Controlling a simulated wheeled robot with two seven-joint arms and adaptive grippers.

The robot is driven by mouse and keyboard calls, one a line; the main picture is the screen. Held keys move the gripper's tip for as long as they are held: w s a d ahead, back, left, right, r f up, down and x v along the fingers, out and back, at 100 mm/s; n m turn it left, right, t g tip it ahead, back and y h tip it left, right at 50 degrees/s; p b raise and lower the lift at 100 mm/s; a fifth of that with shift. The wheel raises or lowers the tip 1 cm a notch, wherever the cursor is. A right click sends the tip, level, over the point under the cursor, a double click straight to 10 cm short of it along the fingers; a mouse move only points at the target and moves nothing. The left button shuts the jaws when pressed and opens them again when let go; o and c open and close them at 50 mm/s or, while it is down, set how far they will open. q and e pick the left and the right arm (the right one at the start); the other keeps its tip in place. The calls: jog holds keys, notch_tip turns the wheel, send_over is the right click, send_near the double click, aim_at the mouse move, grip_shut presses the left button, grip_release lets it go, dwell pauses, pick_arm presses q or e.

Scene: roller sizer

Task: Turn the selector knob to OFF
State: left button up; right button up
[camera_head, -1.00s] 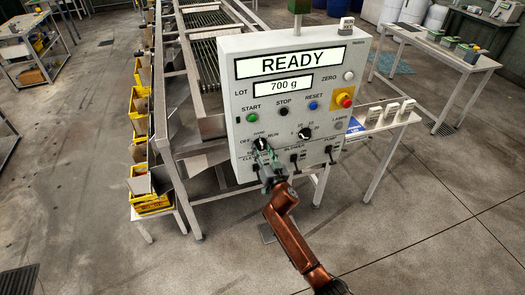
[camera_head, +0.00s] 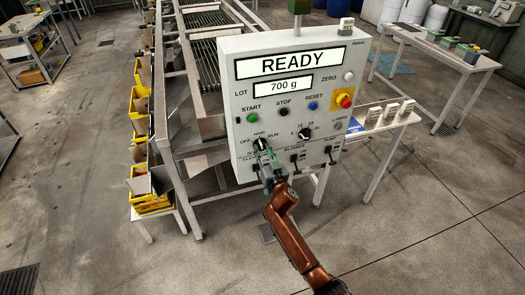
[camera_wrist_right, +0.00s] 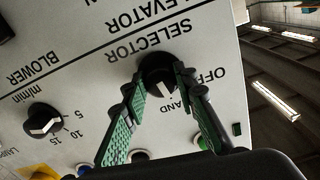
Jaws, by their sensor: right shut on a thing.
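The black selector knob (camera_head: 260,144) is at the lower left of the grey control panel (camera_head: 345,60). OFF is printed to its left, HAND above it and RUN to its right. The knob also shows in the wrist view (camera_wrist_right: 158,72), where its white mark points roughly towards HAND. My right gripper (camera_head: 263,153) reaches the knob from below. In the wrist view its green-padded fingers (camera_wrist_right: 162,82) lie on both sides of the knob, shut on it. The fingers hide part of the knob and of the RUN side. My left gripper is not in view.
A second knob (camera_head: 305,133) sits right of the selector. START (camera_head: 252,117), STOP (camera_head: 284,112) and RESET (camera_head: 313,106) buttons are above, with a red emergency button (camera_head: 345,100) at right. Several toggle switches line the lower edge. The floor in front is clear.

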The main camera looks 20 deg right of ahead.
jog(key=n, duration=1)
jog(key=shift+d+p, duration=0.1)
jog(key=shift+p, duration=0.3)
jog(key=shift+n, duration=0.3)
jog(key=o, duration=1.2)
jog(key=shift+c, duration=0.2)
jog(key=shift+s, duration=0.1)
jog(key=s, duration=1.1)
jog(key=shift+s+d, duration=0.2)
jog(key=shift+s, duration=0.2)
